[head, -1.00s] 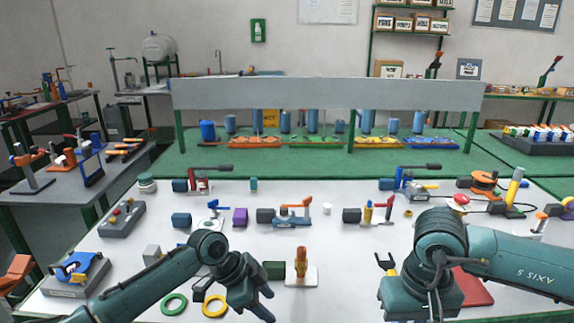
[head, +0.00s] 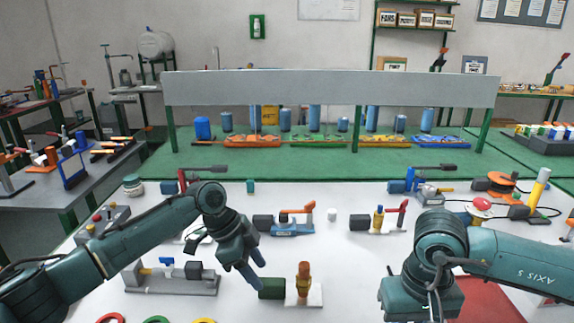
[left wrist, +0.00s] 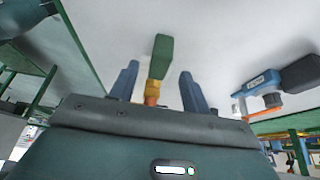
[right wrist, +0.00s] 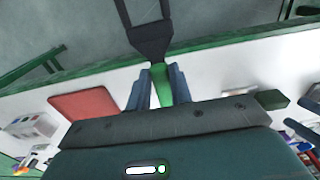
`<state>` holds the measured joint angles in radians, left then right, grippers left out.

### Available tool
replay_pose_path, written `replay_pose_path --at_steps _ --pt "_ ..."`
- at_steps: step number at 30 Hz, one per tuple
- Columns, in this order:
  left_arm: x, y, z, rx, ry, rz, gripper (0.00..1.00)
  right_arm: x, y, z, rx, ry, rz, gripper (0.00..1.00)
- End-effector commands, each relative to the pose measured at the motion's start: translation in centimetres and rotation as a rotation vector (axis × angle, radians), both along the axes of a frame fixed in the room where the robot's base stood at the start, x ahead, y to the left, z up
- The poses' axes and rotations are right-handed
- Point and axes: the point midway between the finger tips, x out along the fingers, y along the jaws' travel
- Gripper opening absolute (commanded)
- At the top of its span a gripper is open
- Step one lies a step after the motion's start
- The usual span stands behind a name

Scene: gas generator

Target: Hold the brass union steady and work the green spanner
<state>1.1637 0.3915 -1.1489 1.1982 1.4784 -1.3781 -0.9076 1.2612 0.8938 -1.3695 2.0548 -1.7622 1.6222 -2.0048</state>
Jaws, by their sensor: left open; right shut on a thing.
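The brass union (head: 304,276) stands upright on a small white base, beside a dark green block (head: 271,288). My left gripper (head: 256,277) is open just left of the union, above the table. In the left wrist view, the union (left wrist: 152,90) and green block (left wrist: 160,55) appear between the open fingers, and no contact shows. My right gripper (right wrist: 158,88) is shut on the green handle of the spanner (right wrist: 161,80). The spanner's dark forked jaw points away from the fingers. In the head view the right hand hides most of the spanner.
A blue valve fixture (head: 291,226) and a yellow-and-red fixture (head: 379,222) stand behind the union. A grey fixture (head: 171,284) lies left, below my left arm. A red mat (head: 480,300) is at right. The white table right of the union is fairly clear.

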Motion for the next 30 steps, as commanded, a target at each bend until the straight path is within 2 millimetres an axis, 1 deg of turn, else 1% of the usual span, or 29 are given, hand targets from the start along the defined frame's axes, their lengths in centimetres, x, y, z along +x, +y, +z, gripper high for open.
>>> replay_pose_path --at_steps 1,2,3,9,15,23,24,30 --pt "0.0 -0.4 -1.4 0.0 -0.001 0.0 0.47 0.0 0.0 -1.5 0.0 -0.001 0.0 0.0" --pt "0.0 -0.6 -1.4 -0.001 0.0 0.0 0.47 0.0 0.0 -1.1 0.001 -0.002 0.0 0.0" --pt "-0.1 -0.9 -1.8 -0.002 0.002 0.0 0.47 0.0 0.0 -1.0 0.0 -0.001 0.0 0.0" --pt "-0.1 -1.8 -3.7 -0.003 0.001 0.0 0.47 0.0 0.0 -1.7 0.0 -0.001 0.0 0.0" --pt "0.0 -2.2 -4.4 -0.001 -0.001 0.0 0.47 0.0 0.0 -1.9 0.0 -0.001 0.0 0.0" --pt "0.0 -2.2 -4.5 -0.001 -0.001 0.0 0.47 0.0 0.0 -1.9 0.0 -0.001 0.0 0.0" --pt "0.0 -2.2 -4.5 -0.001 -0.001 0.0 0.46 0.0 0.0 -1.9 0.0 -0.001 0.0 0.0" --pt "0.0 -2.2 -4.5 -0.001 -0.001 0.0 0.3 0.0 0.0 -1.9 0.0 -0.001 0.0 0.0"
